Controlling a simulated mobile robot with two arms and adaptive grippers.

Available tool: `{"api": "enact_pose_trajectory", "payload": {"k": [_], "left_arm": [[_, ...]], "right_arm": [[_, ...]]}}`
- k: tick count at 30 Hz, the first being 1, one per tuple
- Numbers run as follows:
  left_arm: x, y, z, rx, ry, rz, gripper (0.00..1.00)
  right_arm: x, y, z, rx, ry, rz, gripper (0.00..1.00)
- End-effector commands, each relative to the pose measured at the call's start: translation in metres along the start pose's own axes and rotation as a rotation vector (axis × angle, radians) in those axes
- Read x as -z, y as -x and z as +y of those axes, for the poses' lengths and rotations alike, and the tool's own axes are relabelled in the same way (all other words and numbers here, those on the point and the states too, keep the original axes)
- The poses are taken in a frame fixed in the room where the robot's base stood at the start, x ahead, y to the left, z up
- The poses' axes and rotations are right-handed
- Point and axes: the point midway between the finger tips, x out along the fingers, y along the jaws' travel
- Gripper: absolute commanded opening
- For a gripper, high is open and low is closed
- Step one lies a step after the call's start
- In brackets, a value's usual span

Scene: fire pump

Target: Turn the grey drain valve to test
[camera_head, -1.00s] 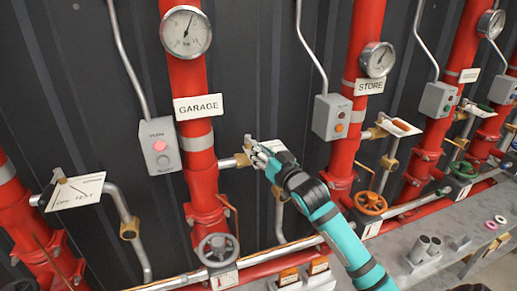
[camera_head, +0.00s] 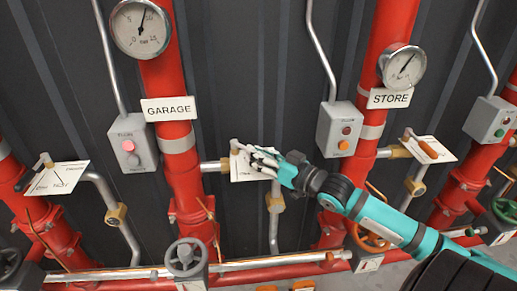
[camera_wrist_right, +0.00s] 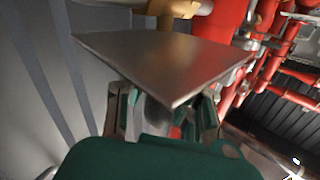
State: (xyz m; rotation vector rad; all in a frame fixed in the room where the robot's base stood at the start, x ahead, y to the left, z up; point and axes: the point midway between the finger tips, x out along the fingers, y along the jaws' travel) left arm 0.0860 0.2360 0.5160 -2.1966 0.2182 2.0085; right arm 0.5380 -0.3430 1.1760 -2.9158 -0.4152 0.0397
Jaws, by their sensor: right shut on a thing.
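The drain valve with the grey handle (camera_head: 236,145) sits on the GARAGE riser's side pipe, in the middle of the head view. Its white marked plate (camera_head: 241,173) is partly covered by my fingers. My right gripper (camera_head: 262,158) reaches in from the right and is shut on the handle, just above the plate. In the right wrist view the plate (camera_wrist_right: 165,62) fills the middle, seen from its plain side, and hides most of the fingertips (camera_wrist_right: 160,112) and the handle. The plate's lettering is too small and covered to read. My left gripper is not in view.
The GARAGE riser (camera_head: 178,95) with its gauge (camera_head: 141,28) and grey lamp box (camera_head: 133,143) stands left of the gripper. The STORE lamp box (camera_head: 340,129) and orange-handled valve (camera_head: 428,149) are to the right. A handwheel (camera_head: 186,257) sits below left.

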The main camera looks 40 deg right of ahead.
Motion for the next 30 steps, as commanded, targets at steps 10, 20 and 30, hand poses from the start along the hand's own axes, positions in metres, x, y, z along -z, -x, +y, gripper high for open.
{"api": "enact_pose_trajectory", "payload": {"k": [10,20,30], "left_arm": [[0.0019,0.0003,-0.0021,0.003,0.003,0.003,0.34],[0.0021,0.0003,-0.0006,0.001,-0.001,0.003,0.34],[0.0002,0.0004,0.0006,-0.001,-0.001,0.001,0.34]], "right_arm": [[-0.0022,0.0009,-0.0008,0.003,0.0,-0.006,0.0],[-0.0018,0.0008,-0.0013,0.004,0.0,-0.005,0.44],[-0.0021,0.0047,-0.0011,0.004,0.0,-0.005,0.44]]}}
